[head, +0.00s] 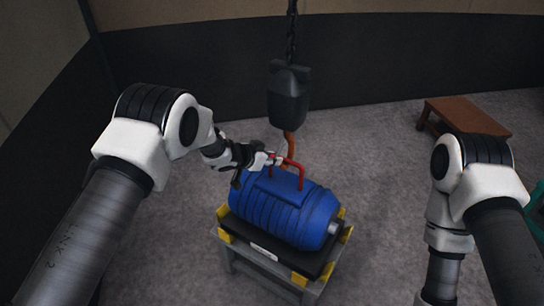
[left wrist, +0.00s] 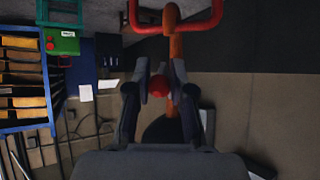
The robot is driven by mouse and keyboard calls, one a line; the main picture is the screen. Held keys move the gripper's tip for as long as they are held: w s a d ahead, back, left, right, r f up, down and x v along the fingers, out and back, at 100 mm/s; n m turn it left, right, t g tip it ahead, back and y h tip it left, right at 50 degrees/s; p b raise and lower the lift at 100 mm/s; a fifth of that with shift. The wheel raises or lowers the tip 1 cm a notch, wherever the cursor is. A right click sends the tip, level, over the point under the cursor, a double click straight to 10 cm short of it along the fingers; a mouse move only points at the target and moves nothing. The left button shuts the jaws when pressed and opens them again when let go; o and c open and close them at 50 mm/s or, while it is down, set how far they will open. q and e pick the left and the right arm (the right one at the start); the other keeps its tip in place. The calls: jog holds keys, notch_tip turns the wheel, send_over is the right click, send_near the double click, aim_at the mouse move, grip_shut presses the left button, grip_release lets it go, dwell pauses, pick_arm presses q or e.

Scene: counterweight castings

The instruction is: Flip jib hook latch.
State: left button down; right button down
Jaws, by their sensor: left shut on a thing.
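The orange jib hook (head: 289,146) hangs under a dark hoist block (head: 288,95) on a chain. It meets the red lifting handle (head: 299,172) on top of a ribbed blue motor-like casting (head: 285,212). My left gripper (head: 274,159) is beside the hook at the handle. In the left wrist view the orange hook (left wrist: 176,48) crosses the red handle (left wrist: 213,20). There my left gripper (left wrist: 160,88) is shut on a small red knob (left wrist: 158,86), apparently on the latch. The latch itself is mostly hidden. My right gripper is out of view.
The blue casting lies on a grey stand (head: 255,262) with yellow corner blocks. A brown wooden bench (head: 466,115) stands at the back right. A green item (head: 538,210) shows at the right edge. Grey floor around the stand is clear.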

pick_arm(q)
jog(key=shift+r, duration=0.1)
jog(key=c, duration=1)
grip_release()
jog(key=shift+d, duration=0.15)
jog(key=v, duration=1.2)
jog(key=shift+w, duration=0.1)
